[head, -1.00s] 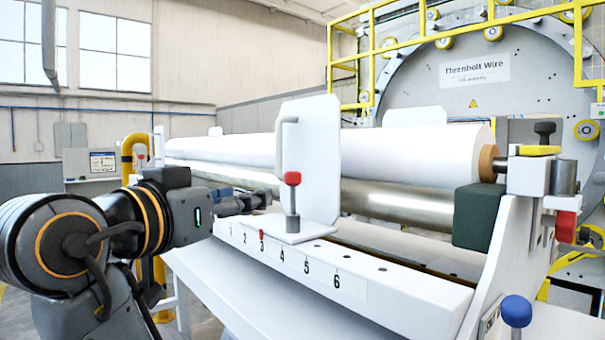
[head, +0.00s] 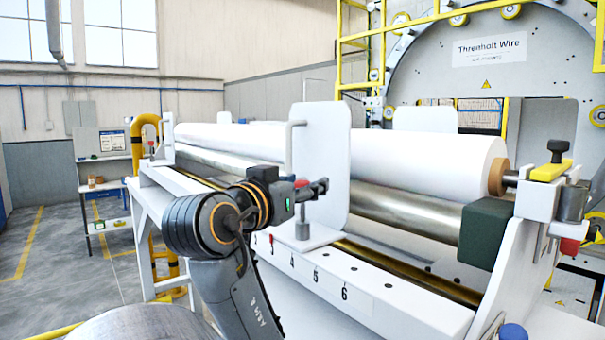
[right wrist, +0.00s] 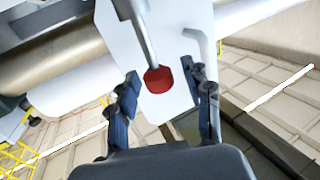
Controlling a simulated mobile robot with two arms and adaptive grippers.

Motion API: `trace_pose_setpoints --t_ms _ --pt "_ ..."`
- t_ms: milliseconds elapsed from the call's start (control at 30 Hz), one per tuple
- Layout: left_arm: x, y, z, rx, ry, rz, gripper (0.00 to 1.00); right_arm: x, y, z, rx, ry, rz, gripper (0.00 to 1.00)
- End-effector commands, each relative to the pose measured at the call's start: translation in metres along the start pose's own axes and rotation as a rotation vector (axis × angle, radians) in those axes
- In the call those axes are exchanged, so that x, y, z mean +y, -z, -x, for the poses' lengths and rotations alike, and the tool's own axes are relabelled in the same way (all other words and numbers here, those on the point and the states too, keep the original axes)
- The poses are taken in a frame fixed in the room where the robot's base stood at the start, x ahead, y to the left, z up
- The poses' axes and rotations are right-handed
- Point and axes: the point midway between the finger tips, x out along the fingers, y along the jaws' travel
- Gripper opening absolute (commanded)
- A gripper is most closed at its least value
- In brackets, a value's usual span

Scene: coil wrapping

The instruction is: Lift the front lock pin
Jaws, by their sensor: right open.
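The front lock pin is a grey post with a red knob (head: 303,184), standing on the foot of a white upright guide plate (head: 321,135). In the head view the knob is partly hidden by my right gripper (head: 322,188), which is at about knob height. In the right wrist view the red knob (right wrist: 158,80) shows between the two spread fingers, with the grey post (right wrist: 141,33) running up from it. The right gripper is open, and I cannot tell whether a finger touches the knob. My left gripper is not in view.
A bent grey handle (head: 290,145) on the plate rises close to the gripper. The white numbered rail (head: 380,300) runs below. A white roll (head: 420,158) and a steel roller (head: 400,212) lie behind. A dark green block (head: 487,233) sits at the right.

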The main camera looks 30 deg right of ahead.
Motion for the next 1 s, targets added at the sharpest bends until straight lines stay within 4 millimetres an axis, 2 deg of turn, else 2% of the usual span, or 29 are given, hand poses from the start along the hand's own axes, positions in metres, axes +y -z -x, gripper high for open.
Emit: trace_pose_setpoints --t_ms 300,367,500,567,833,1000 --pt "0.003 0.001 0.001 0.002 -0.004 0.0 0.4 0.0 -0.001 -0.003 0.0 0.001 -0.001 0.5" --pt "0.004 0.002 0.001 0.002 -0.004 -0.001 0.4 0.0 -0.001 -0.003 0.0 0.001 -0.001 0.4" --pt "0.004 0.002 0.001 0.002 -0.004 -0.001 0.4 0.0 0.0 -0.003 0.0 0.001 -0.001 0.11" --pt "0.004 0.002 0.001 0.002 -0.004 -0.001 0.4 0.0 0.0 -0.003 0.0 0.001 -0.001 0.0" --pt "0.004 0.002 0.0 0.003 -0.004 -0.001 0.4 0.0 0.003 -0.003 0.001 0.001 -0.002 0.0" --pt "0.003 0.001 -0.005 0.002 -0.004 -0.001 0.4 0.0 0.021 -0.003 0.001 0.002 -0.004 0.0"
